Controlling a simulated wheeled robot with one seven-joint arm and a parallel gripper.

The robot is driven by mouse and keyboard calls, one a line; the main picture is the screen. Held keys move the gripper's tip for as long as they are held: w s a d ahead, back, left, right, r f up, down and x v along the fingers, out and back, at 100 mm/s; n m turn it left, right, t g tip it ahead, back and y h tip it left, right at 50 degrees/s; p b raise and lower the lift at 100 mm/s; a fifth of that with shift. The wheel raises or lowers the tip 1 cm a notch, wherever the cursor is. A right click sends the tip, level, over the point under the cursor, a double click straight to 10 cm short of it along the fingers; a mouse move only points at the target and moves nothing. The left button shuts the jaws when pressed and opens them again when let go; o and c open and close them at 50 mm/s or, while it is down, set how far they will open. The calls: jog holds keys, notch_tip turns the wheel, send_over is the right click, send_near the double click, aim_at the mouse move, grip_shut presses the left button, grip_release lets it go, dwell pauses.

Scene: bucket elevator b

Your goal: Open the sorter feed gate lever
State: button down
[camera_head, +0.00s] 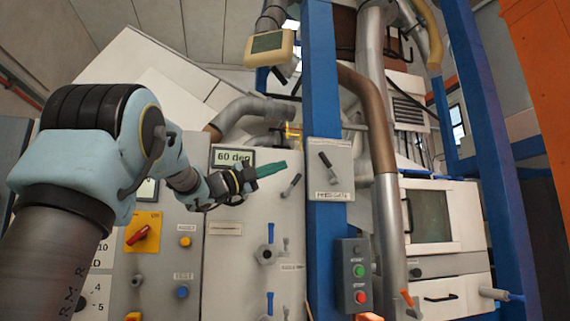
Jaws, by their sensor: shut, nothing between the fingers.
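My gripper (272,168) has green fingers, which look shut and empty. It is raised in front of the white cabinet (240,270), beside a display (233,157) that reads "60 deg". A small dark lever (291,186) on that cabinet sits just below and right of my fingertips, tilted up to the right. Another dark lever (325,160) is on a grey plate on the blue post, right of my gripper, tilted up to the left. I cannot tell which lever is the sorter feed gate's, as the labels are too small to read. No contact with either lever is clear.
A blue post (322,80) stands right of my gripper. A button box (354,276) with green and red buttons is lower right. A red rotary switch (139,234) on yellow is at left. Pipes (373,130) and machinery crowd behind.

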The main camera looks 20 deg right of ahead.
jog(key=shift+p+x, duration=2.35)
jog(key=shift+x, duration=3.5)
